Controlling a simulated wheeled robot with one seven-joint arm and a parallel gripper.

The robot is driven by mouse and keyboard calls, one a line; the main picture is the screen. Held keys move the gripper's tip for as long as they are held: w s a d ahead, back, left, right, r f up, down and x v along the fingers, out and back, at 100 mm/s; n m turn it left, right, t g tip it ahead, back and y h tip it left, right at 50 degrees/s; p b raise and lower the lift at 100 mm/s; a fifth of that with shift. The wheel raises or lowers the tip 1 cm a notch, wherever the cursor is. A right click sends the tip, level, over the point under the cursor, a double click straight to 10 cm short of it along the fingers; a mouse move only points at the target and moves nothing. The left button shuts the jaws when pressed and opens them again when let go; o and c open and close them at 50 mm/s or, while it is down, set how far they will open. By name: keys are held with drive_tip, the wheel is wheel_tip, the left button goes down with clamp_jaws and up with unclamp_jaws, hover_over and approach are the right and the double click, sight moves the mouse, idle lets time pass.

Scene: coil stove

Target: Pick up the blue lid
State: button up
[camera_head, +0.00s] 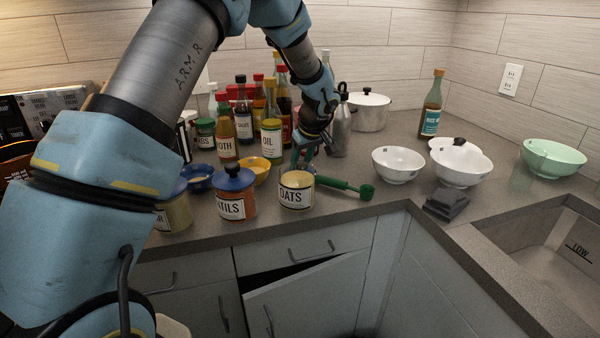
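A blue lid (235,178) with a dark knob sits on the orange-red jar (236,205), whose label ends in "TILS". My gripper (303,158) hangs down above the counter, behind the OATS jar (296,190) and to the right of both blue lids. It is apart from the lids. Its fingers are small and dark here, and I cannot tell whether they are open.
A green-handled utensil (346,187) lies right of the OATS jar. Bottles, including OIL (271,140), crowd the back. A yellow bowl (257,170), white bowls (398,165), a pot (369,111) and the sink (545,255) stand around. A cabinet door (300,297) is ajar below.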

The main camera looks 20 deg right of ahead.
clamp_jaws()
